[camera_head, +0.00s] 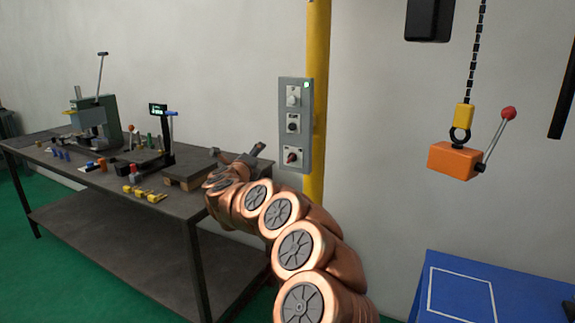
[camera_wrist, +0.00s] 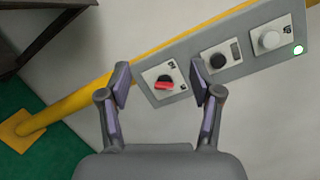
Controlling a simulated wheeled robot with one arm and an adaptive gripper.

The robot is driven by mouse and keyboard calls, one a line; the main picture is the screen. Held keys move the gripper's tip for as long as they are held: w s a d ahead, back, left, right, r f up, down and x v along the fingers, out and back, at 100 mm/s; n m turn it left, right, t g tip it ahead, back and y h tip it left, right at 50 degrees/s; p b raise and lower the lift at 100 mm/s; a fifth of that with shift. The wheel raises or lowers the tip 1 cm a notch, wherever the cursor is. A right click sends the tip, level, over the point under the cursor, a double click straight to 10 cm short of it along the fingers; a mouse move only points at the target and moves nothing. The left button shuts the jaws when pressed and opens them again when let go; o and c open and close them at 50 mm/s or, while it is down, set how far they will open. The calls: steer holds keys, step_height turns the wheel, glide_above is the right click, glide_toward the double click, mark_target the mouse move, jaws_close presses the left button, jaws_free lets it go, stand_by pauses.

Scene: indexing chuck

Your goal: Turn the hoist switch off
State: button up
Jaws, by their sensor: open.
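A grey switch panel (camera_head: 295,122) is fixed to a yellow post and carries three rotary switches. The lowest switch has a red knob (camera_head: 292,157); in the wrist view the red knob (camera_wrist: 165,85) lies roughly crosswise on its white plate. The middle switch has a black knob (camera_wrist: 218,61). The top one has a pale knob (camera_wrist: 268,40), with a lit green lamp (camera_wrist: 298,50) by it. The switch labels are too small to read. My gripper (camera_wrist: 160,80) is open and empty; its fingers appear on either side of the red knob, seemingly short of it.
A workbench (camera_head: 65,178) with a press and small parts stands left of the panel. An orange block (camera_head: 453,161) with a red-tipped lever hangs from a chain at right, above a blue table (camera_head: 450,262). The yellow post (camera_head: 319,60) runs behind the panel.

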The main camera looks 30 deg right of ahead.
mark_target(291, 158)
steer(key=s+d+f+m+g+h, duration=0.3)
steer(key=d+f+g, duration=0.1)
steer(key=d, duration=0.1)
steer(key=p+x, duration=0.2)
steer(key=x, duration=0.6)
steer(key=shift+s+d+r, duration=0.1)
steer(key=shift+c, duration=0.3)
steer(key=c, duration=1.1)
